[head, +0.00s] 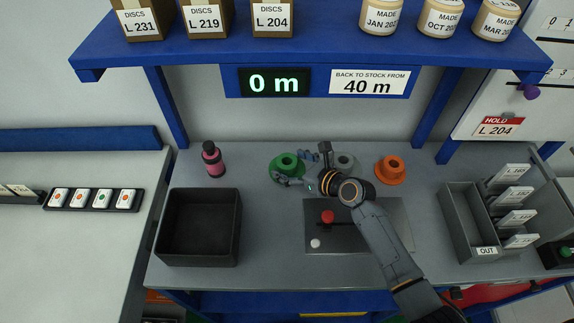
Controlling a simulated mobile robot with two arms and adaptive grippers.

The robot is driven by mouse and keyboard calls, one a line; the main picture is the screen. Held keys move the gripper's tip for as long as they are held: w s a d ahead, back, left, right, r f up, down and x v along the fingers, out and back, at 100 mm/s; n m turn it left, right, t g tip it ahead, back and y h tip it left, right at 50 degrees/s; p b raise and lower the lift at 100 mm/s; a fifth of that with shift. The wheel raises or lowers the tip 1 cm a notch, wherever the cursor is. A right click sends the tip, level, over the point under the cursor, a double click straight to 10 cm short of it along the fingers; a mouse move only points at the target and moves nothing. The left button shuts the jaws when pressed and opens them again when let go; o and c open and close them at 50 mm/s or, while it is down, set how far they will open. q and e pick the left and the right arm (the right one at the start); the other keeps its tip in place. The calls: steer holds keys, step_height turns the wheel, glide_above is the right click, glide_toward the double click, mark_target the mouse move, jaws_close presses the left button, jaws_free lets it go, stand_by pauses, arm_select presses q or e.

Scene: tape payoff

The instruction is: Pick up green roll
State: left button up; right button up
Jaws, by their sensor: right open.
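The green roll (287,161) lies on the grey bench near the back, a wide green disc with a raised hub. My right gripper (296,168) is open, with one finger over the front right edge of the green roll and the other by its right side. I cannot tell whether the fingers touch the roll. My right arm reaches in from the lower right. A grey roll (344,160) stands just right of the gripper, partly hidden by it. An orange roll (390,170) is further right. My left gripper does not show.
A black open bin (170,254) and a pink bottle (212,160) stand left. A dark plate with a red knob (327,216) lies under my right arm. A blue shelf (330,45) overhangs the bench, with a display reading 0 m.

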steer(key=c, duration=1.3)
steer(key=shift+c, duration=0.2)
steer(key=shift+r, duration=0.1)
